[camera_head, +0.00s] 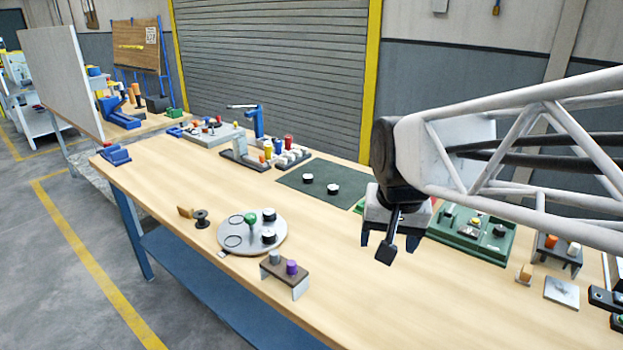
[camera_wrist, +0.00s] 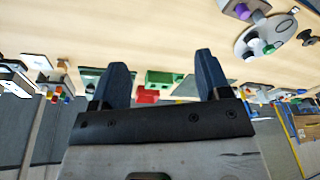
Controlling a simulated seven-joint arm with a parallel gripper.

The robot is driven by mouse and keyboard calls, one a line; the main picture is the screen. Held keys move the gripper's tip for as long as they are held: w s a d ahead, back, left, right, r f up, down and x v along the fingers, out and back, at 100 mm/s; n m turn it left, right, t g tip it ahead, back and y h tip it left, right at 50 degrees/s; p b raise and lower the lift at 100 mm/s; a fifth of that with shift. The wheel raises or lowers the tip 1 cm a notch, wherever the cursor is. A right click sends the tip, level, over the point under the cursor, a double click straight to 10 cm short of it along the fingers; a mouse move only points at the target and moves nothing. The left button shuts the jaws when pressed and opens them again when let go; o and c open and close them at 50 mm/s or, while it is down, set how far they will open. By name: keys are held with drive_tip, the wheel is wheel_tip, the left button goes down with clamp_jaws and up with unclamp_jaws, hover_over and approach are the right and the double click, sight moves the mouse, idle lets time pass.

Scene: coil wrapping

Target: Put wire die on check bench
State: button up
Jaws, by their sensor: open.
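My gripper (camera_head: 389,243) hangs above the right half of the wooden table, open and empty. Its two dark fingers stand wide apart in the wrist view (camera_wrist: 161,72). No label shows which item is the wire die or the check bench. A small brown stand (camera_head: 299,285) at the table's front holds a grey cylinder (camera_head: 274,257) and a purple cylinder (camera_head: 291,267). A similar dark stand (camera_head: 567,262) at the right holds an orange cylinder (camera_head: 551,241) and a white one (camera_head: 573,249). My gripper is apart from both stands.
A round grey plate (camera_head: 243,247) carries a green knob (camera_head: 250,218) and black-and-white discs. A dark green mat (camera_head: 307,170) holds two more discs. A black spool (camera_head: 201,218) stands left of the plate. A green tray (camera_head: 482,253) lies behind the arm. The table's front middle is clear.

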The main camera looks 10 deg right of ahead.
drive_tip(key=s+f+n, duration=0.3)
drive_tip(key=s+f, duration=0.1)
drive_tip(key=s, duration=0.5)
drive_tip(key=shift+s+f, duration=0.2)
drive_tip(key=shift+s, duration=0.15)
